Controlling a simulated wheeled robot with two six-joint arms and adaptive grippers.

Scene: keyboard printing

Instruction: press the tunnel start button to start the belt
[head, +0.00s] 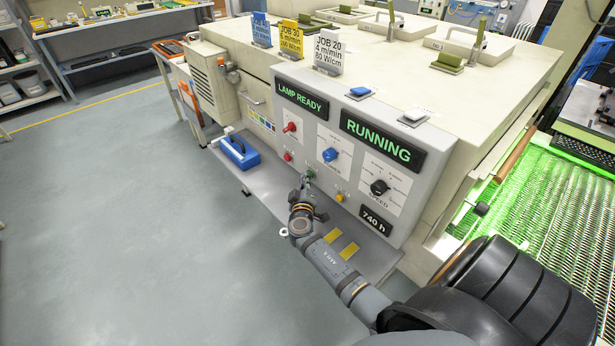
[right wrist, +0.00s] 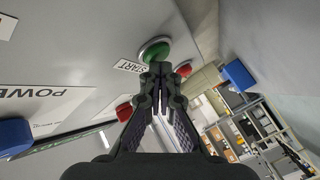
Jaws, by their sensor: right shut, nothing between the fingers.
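The green start button (head: 311,173) sits low on the grey control panel (head: 410,190) of the tunnel. In the right wrist view the green button (right wrist: 153,48) shows just beyond my fingertips, beside a START label (right wrist: 130,66). My right gripper (head: 306,184) is shut and empty, its tips at the button. In the wrist view the closed fingertips (right wrist: 160,70) overlap the button's near edge; I cannot tell whether they touch it. One display reads RUNNING (head: 382,142) and another reads LAMP READY (head: 303,98). The mesh belt (head: 545,205) shows at right under green light. My left gripper is not in view.
Near the gripper are a red button (head: 287,156), a yellow button (head: 340,197), a red knob (head: 290,127), a blue knob (head: 330,155) and a black speed knob (head: 379,187). A blue box (head: 238,153) stands on the ledge at left. Open floor lies left.

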